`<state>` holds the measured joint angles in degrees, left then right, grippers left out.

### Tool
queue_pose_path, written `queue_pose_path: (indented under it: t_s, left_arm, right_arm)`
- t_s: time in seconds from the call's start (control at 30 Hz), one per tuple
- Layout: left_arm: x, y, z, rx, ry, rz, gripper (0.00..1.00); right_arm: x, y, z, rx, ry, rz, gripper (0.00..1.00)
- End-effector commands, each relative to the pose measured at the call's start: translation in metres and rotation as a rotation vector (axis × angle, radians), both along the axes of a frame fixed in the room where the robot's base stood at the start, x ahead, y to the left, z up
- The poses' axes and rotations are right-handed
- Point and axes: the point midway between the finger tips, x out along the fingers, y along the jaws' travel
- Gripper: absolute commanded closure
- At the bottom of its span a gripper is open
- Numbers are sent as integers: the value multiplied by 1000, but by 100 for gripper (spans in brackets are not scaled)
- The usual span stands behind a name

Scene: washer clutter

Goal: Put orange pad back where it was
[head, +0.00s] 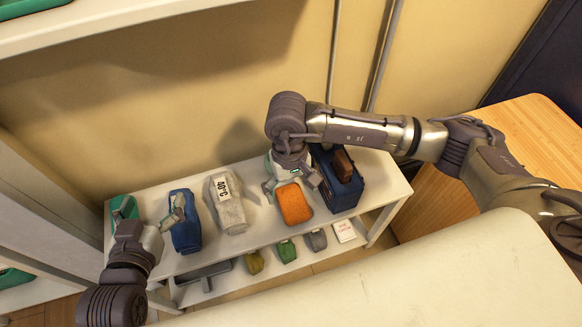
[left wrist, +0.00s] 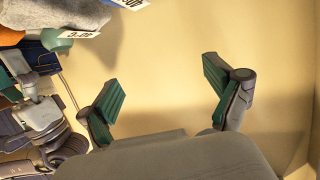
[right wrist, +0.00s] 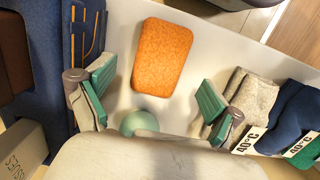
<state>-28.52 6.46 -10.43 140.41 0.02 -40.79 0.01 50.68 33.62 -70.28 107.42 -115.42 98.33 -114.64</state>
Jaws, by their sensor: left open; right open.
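The orange pad (head: 294,203) lies on the white shelf top (head: 258,222), near its front edge, between the grey cloth bundle and the blue case. In the right wrist view the pad (right wrist: 161,55) lies flat beyond my open fingers, not between them. My right gripper (head: 291,183) is open and empty, pointing down just behind the pad. A pale green rounded thing (right wrist: 147,121) shows between its fingers. My left gripper (head: 150,208) is open and empty at the left end of the shelf, over the green and blue items. Its wrist view faces mostly bare wall.
A blue case (head: 338,185) with a brown block (head: 343,164) stands right of the pad. A tagged grey bundle (head: 227,203) and a blue bundle (head: 185,227) stand left. Several small items and a white box (head: 344,231) sit on the lower shelf. Shelf space before the grey bundle is bare.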

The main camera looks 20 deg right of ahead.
Motion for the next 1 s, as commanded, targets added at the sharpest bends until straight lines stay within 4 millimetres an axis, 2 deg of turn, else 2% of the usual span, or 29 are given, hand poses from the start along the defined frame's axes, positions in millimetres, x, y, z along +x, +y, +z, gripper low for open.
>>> queue_pose_path:
  t_s: [0.03, 0.2, 0.4, 1.0]
  left_arm:
    - [-6, 3, -6, 14, 59, 4, 9]
    - [-25, 12, -32, 53, 228, 16, 9]
    - [-40, 18, -48, 78, 336, 23, 9]
    - [-43, 19, -51, 83, 359, 24, 9]
  right_arm:
    - [3, 0, 16, 0, -5, 1, 8]
    - [6, 0, 49, 0, -3, 0, 8]
    - [9, 0, 71, 0, -2, 0, 8]
    - [9, 1, 75, 0, 0, 0, 8]
